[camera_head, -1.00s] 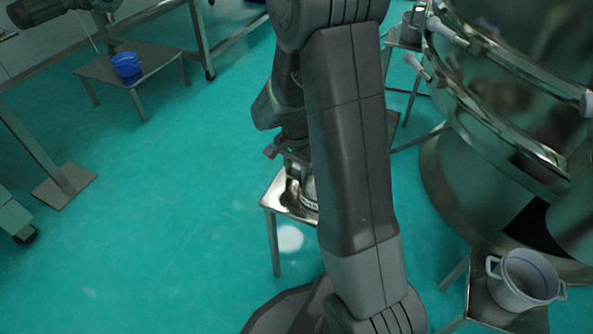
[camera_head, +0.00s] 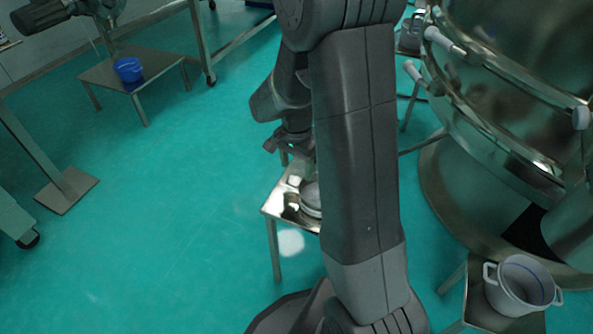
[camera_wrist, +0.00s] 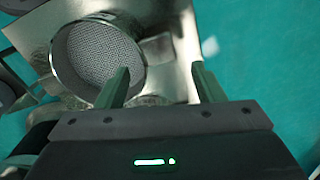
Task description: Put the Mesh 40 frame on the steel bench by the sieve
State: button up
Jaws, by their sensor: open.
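The mesh frame (camera_wrist: 100,50), a round metal ring with a fine grey mesh, lies on the steel bench (camera_wrist: 183,62) in the wrist view. No label can be read on it. In the head view part of the round frame (camera_head: 311,199) shows on the small steel bench (camera_head: 283,202), partly hidden behind my arm. My gripper (camera_wrist: 160,83) is open and empty, with the left finger overlapping the near right edge of the frame in the picture and the right finger over bare bench. In the head view my gripper (camera_head: 286,145) is above the bench's far left side.
The big steel sieve (camera_head: 500,120) stands at the right. A white bucket (camera_head: 520,285) sits on a stand at the lower right. A blue bucket (camera_head: 128,69) sits on a low table (camera_head: 105,72) at the upper left. The green floor left of the bench is clear.

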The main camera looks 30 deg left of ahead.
notch_tip(320, 180, up, 7)
jog(key=p, duration=0.2)
jog(key=shift+r, duration=0.2)
